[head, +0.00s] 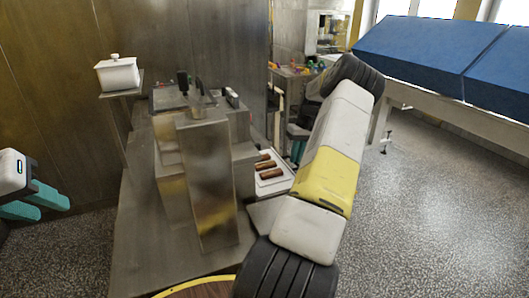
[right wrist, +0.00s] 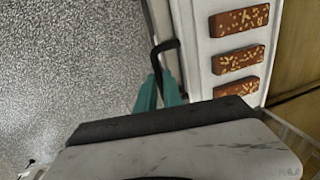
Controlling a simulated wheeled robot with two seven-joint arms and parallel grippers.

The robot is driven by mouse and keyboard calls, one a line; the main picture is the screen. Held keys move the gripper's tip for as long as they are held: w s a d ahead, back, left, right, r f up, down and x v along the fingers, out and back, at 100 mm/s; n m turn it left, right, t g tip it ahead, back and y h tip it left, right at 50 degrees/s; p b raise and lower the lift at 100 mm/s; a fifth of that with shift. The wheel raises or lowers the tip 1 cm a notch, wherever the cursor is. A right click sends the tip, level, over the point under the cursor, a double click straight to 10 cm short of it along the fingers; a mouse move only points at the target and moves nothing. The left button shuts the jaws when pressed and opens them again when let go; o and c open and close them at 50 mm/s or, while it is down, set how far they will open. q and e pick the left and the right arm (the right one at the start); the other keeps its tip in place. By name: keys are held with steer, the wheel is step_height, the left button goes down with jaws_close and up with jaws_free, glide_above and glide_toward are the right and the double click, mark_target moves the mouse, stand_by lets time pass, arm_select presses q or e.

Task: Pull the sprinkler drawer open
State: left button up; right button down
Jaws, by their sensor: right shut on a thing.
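A black bent handle (right wrist: 165,47) shows in the right wrist view, beside a pale edge next to the bars. My right gripper (right wrist: 160,88) has its teal fingers closed on this handle. In the head view my right gripper (head: 298,150) is partly hidden behind my own arm, right of the steel machine (head: 208,185). I cannot make out the drawer body or how far it is out. My left gripper (head: 53,208) is at the far left of the head view, open and empty, its teal fingers apart, away from the machine.
Brown bars (head: 268,172) lie on a pale tray (head: 283,182) at the machine's right side; in the right wrist view the bars (right wrist: 240,58) carry light specks. A white lidded pot (head: 117,73) stands on a ledge. A blue-topped table (head: 430,55) is at back right. Speckled floor (head: 430,210) is clear.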

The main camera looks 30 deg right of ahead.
steer(key=shift+d, duration=0.15)
steer(key=c, duration=1.5)
jaws_free()
steer(key=shift+s+d+r, duration=0.1)
steer(key=shift+d+r, duration=0.15)
steer(key=shift+r, duration=1.05)
steer(key=shift+w+d+r, duration=0.1)
steer(key=shift+d+r, duration=0.1)
steer(key=shift+r, duration=1.05)
steer(key=shift+s+d+r, duration=0.1)
steer(key=shift+d+r, duration=0.15)
steer(key=shift+r, duration=1.05)
